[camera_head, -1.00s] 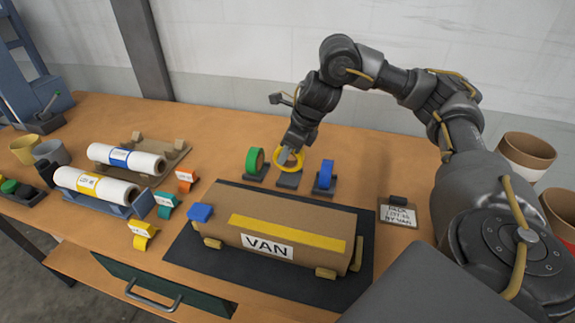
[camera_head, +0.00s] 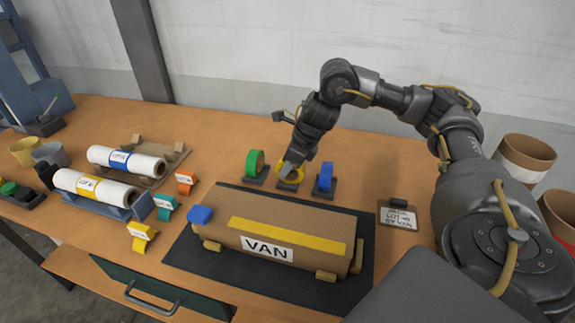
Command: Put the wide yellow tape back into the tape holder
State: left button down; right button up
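The wide yellow tape (camera_head: 294,176) is a ring in the row of tape holders behind the cardboard package. My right gripper (camera_head: 286,168) comes down on it from above and is shut on it, and its fingers hide part of the ring. The tape sits low at the middle dark holder (camera_head: 288,186), between the green and blue tapes. I cannot tell whether it rests fully in the holder. My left gripper is not in view.
The green tape (camera_head: 253,162) and the blue tape (camera_head: 325,178) stand close on either side. The cardboard package (camera_head: 225,228) marked VAN lies on a black mat (camera_head: 190,257) in front. A clipboard (camera_head: 397,216) lies to the right. The table behind the holders is clear.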

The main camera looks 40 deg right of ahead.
jog(key=o, duration=0.3)
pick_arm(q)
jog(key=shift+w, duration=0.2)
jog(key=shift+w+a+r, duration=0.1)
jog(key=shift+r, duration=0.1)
pick_arm(e)
jog(key=shift+r, duration=0.15)
